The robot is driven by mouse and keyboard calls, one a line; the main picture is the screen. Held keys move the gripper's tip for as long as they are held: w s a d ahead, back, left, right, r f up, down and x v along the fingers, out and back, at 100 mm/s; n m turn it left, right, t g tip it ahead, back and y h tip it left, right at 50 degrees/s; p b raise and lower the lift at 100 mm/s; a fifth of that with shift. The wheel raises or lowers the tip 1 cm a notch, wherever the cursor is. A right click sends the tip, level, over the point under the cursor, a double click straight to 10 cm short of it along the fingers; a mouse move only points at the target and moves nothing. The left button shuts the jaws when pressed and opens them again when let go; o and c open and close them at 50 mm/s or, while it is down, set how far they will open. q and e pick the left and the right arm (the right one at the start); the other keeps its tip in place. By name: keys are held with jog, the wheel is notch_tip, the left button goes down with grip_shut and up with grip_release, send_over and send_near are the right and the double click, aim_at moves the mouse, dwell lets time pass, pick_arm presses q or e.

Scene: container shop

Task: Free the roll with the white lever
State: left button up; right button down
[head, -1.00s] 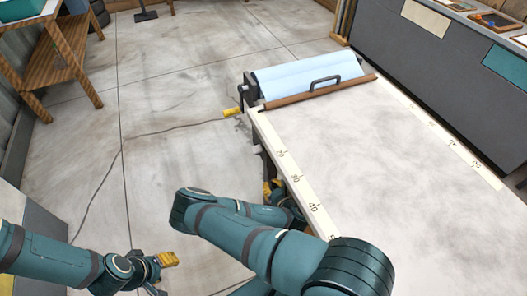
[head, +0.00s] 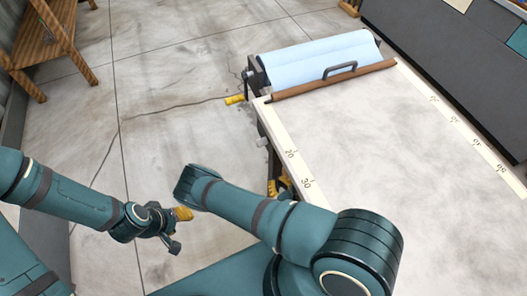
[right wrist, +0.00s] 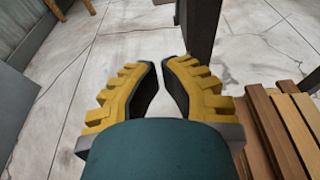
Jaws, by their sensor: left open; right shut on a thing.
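A pale blue roll (head: 315,62) lies in a dark holder at the far end of the long table. A brown bar (head: 300,88) with a dark handle lies along its near side. A small pale piece (head: 262,142) shows under the table's left edge; I cannot tell whether it is the white lever. My right gripper (head: 279,186) is low beside that edge, partly hidden by my arm. In the right wrist view its yellow fingers (right wrist: 164,72) nearly meet; what they hold is not visible. My left gripper (head: 178,230) is open and empty over the floor.
The table (head: 390,130) has a bare top with a numbered scale along its edges. A yellow grip (head: 235,99) sticks out left of the roll. Stacked wooden boards (right wrist: 285,125) lie right of the right gripper. A wooden stand (head: 50,45) is far left. Floor between is clear.

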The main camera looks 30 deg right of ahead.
aim_at(261, 143)
jog(key=shift+w, duration=0.1)
jog(key=w+b, duration=0.1)
jog(key=w, duration=1.2)
jog(key=shift+d+f+b, duration=0.3)
jog(key=shift+d+b, duration=0.1)
jog(key=shift+w+r+g+p, duration=0.55)
jog(key=shift+g+p, duration=0.25)
jog(key=shift+p, duration=0.25)
jog(key=shift+s, duration=0.1)
